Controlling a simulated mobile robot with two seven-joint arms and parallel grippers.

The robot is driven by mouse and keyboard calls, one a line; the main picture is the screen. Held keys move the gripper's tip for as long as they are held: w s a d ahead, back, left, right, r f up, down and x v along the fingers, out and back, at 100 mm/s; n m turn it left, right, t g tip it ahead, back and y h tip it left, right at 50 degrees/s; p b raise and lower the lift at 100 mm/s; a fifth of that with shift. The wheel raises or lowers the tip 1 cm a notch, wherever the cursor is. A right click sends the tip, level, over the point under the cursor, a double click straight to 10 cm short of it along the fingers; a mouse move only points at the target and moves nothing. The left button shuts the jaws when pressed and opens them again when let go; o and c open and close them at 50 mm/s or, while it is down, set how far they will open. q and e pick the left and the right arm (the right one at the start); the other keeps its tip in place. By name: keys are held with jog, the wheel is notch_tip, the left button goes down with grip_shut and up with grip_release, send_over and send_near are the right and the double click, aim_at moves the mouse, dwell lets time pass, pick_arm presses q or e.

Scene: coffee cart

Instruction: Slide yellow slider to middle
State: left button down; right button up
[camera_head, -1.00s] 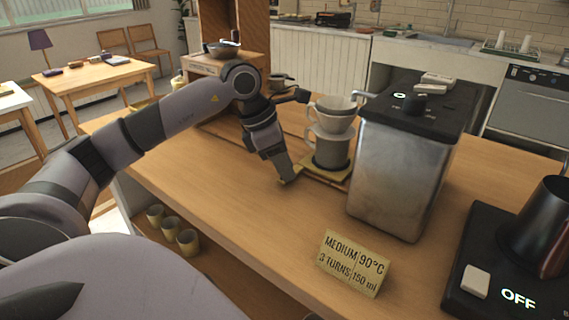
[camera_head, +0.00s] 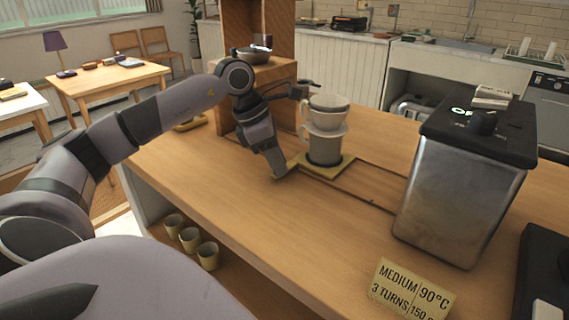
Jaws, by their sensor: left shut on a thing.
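The yellow slider (camera_head: 345,167) is a flat plate on the wooden counter, at the left part of a wooden track (camera_head: 368,187). A grey cup (camera_head: 324,148) stands upright on it, with a white dripper (camera_head: 327,113) on top. My left gripper (camera_head: 281,172) reaches down at the slider's left edge and is shut on it. The fingertips are small in view, so the exact grip is hard to see. The track's bare part runs right toward the metal machine. My right gripper is not in view.
The metal machine (camera_head: 462,205) with a dark top stands right of the track. A card (camera_head: 412,290) stands at the front. The counter's front-left surface is clear.

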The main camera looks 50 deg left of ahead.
pick_arm(q)
jog(key=shift+s+a, duration=0.15)
jog(key=shift+a, duration=1.35)
jog(key=c, duration=1)
grip_release()
jog(key=v, duration=0.7)
jog(key=shift+r, duration=0.1)
jog(key=shift+s, duration=0.1)
